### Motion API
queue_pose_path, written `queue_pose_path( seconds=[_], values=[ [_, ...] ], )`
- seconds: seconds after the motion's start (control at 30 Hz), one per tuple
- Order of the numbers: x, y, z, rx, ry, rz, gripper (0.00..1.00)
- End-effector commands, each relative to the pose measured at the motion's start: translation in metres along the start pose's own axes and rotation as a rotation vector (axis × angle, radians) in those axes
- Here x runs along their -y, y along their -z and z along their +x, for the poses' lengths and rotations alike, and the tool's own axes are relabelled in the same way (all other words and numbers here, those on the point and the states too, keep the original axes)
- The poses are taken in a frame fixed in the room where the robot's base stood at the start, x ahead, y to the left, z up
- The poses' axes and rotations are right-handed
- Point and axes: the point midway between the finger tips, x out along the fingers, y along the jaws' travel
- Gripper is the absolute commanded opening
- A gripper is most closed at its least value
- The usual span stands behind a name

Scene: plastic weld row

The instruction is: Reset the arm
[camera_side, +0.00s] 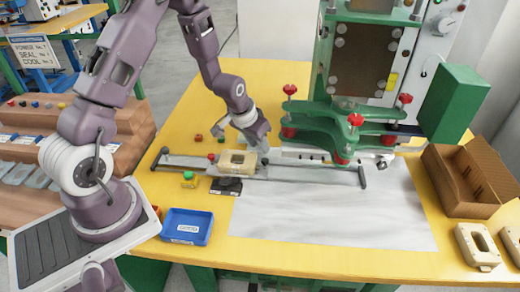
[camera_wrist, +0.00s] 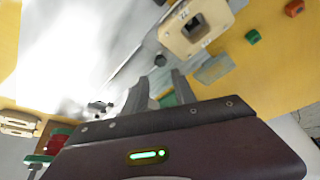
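My gripper (camera_side: 262,152) is low over the yellow table, beside the right end of a beige plastic housing (camera_side: 238,161) that sits at the metal rail. In the wrist view my gripper (camera_wrist: 160,76) has its two fingers apart with nothing held between them. The beige housing, with a dark square opening (camera_wrist: 195,28), lies beyond the fingertips at the upper right of that view. Whether a finger touches the housing or rail cannot be told.
The green press (camera_side: 365,125) with red knobs stands right of my gripper. A metal rail (camera_side: 310,172) crosses the table. A blue tray (camera_side: 187,227) is at front left, a cardboard box (camera_side: 470,180) at right, near beige housings (camera_side: 477,245). The pale sheet (camera_side: 330,215) is clear.

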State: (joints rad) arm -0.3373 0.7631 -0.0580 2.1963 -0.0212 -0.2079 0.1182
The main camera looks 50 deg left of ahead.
Motion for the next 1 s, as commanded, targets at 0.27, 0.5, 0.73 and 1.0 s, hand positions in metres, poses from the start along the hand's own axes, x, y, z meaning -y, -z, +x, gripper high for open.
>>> queue_pose_path(
  seconds=[0.27, 0.5, 0.73, 1.0],
  values=[
    [-0.045, 0.002, -0.185, -0.058, -0.025, 0.098, 0.32],
    [-0.062, -0.098, -0.321, -0.094, -0.066, 0.163, 0.32],
    [-0.058, -0.158, -0.353, -0.099, -0.09, 0.187, 0.32],
    [-0.058, -0.161, -0.354, -0.097, -0.09, 0.187, 0.32]
  ],
)
